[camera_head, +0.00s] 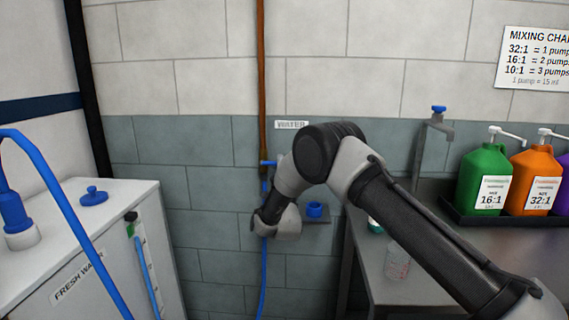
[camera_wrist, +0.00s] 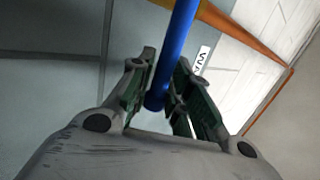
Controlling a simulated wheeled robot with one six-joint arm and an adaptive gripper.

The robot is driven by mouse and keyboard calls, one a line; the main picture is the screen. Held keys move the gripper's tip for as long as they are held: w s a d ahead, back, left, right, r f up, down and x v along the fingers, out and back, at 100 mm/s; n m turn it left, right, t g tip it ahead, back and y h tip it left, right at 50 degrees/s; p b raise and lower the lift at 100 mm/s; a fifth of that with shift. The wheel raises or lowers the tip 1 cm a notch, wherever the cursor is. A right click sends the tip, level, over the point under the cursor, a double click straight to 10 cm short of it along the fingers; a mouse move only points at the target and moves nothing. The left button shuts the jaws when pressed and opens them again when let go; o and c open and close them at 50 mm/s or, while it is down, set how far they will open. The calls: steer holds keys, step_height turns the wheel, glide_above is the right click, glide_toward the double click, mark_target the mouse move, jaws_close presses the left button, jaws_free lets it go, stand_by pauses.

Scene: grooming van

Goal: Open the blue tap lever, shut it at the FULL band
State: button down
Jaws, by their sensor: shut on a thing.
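The blue tap lever (camera_head: 268,163) is on the copper pipe on the wall, below the WATER label (camera_head: 291,125); my arm partly hides this area. In the wrist view the lever (camera_wrist: 177,45) is a long blue bar whose end lies between the two fingers of my gripper (camera_wrist: 166,60). My gripper is shut on it. In the head view my wrist hides the fingers. The white fresh water tank (camera_head: 85,262) at the left has a sight tube (camera_head: 148,268) with blue in it and a small green band (camera_head: 130,230) near its top. Any writing on the band is unreadable.
A blue hose (camera_head: 65,205) arches into the tank top, beside a blue cap (camera_head: 94,196). A steel counter (camera_head: 465,265) at the right holds a clear cup (camera_head: 397,262), a blue-topped faucet (camera_head: 438,122) and pump jugs (camera_head: 484,178). A small wall shelf holds a blue item (camera_head: 315,209).

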steer(key=shift+f, duration=0.1)
stand_by(0.3)
steer(key=c, duration=1.4)
jaws_free()
steer(key=shift+c, duration=0.2)
steer(key=shift+s, duration=0.1)
steer(key=v, duration=1.1)
steer(key=shift+s+f, duration=0.2)
steer(key=shift+s, duration=0.15)
